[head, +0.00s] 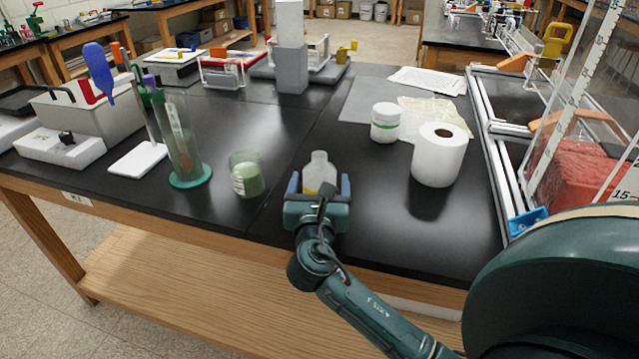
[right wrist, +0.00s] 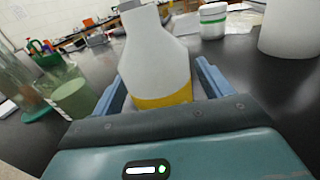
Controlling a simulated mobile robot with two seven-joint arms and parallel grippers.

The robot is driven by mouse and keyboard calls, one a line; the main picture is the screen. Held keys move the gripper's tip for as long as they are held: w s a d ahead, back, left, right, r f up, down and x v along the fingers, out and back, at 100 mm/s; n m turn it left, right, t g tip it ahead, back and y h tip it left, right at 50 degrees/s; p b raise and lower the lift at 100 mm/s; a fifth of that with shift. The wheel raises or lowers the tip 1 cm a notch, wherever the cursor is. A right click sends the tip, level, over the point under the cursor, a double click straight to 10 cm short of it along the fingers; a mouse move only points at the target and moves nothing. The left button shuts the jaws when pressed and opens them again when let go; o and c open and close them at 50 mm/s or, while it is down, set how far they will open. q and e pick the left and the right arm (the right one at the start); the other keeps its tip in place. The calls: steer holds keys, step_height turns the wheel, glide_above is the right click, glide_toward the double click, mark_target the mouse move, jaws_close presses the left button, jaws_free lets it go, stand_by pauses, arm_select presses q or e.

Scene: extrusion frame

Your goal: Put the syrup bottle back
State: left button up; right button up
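The syrup bottle, which I take to be the white bottle with a yellow lower band (head: 319,170), stands upright near the table's front edge. It also shows large in the right wrist view (right wrist: 156,60). My right gripper (head: 320,184) is around its lower part, one blue finger on each side. In the right wrist view the fingers (right wrist: 162,90) look open, with narrow gaps beside the bottle. The bottle's base is hidden by the gripper. My left gripper is not in view.
On the black table (head: 270,135), a green-filled beaker (head: 246,175) and a glass cylinder (head: 181,140) stand left of the bottle. A white jar (head: 385,122) and a paper roll (head: 438,155) stand to the right. A metal frame (head: 490,130) borders the right side.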

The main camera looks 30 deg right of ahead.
steer(key=shift+r, duration=0.15)
steer(key=v, duration=1.2)
stand_by(0.3)
